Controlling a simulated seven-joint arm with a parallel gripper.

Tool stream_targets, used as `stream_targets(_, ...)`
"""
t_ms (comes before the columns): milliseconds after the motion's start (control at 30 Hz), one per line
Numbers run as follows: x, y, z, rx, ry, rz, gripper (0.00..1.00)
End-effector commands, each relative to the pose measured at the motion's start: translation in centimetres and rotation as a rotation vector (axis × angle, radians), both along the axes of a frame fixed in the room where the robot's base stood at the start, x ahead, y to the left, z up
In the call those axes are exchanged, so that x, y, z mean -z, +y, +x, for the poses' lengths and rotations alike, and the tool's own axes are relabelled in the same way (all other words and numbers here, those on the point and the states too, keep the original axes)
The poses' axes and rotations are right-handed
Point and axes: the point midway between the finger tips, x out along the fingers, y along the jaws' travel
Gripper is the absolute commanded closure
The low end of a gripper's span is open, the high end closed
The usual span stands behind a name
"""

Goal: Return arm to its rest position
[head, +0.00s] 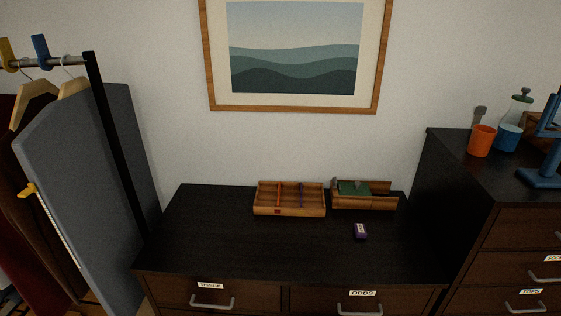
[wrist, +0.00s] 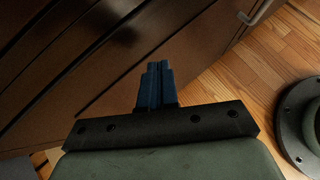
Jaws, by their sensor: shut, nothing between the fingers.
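My gripper (wrist: 158,68) shows in the wrist view with its two dark blue fingers pressed together and nothing between them. It hangs in front of dark brown drawer fronts (wrist: 75,75), over a wooden floor (wrist: 265,65). The fingers look apart from the furniture. The head view does not show my gripper or arm, so the arm's full pose is hidden.
In the head view, a dark dresser (head: 240,250) carries a wooden tray (head: 262,208) with thin items, a second wooden box (head: 375,204) and a small purple object (head: 360,231). A taller chest (head: 500,190) stands right, a clothes rack (head: 112,150) left.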

Motion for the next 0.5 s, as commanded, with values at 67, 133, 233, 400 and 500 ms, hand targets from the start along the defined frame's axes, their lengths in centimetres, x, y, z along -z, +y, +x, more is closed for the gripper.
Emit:
stream_targets(67,2.2,-3.6,-0.1,0.04,0.035,-0.051,1.0)
stream_targets(133,4.0,-6.5,-0.3,0.076,0.066,-0.095,1.0)
stream_targets(233,6.5,-10.9,-0.9,0.126,0.115,-0.16,1.0)
stream_targets(400,10.3,-18.7,-2.7,0.222,0.207,-0.265,1.0)
stream_targets(500,12.1,-23.6,-4.3,0.306,0.262,-0.298,1.0)
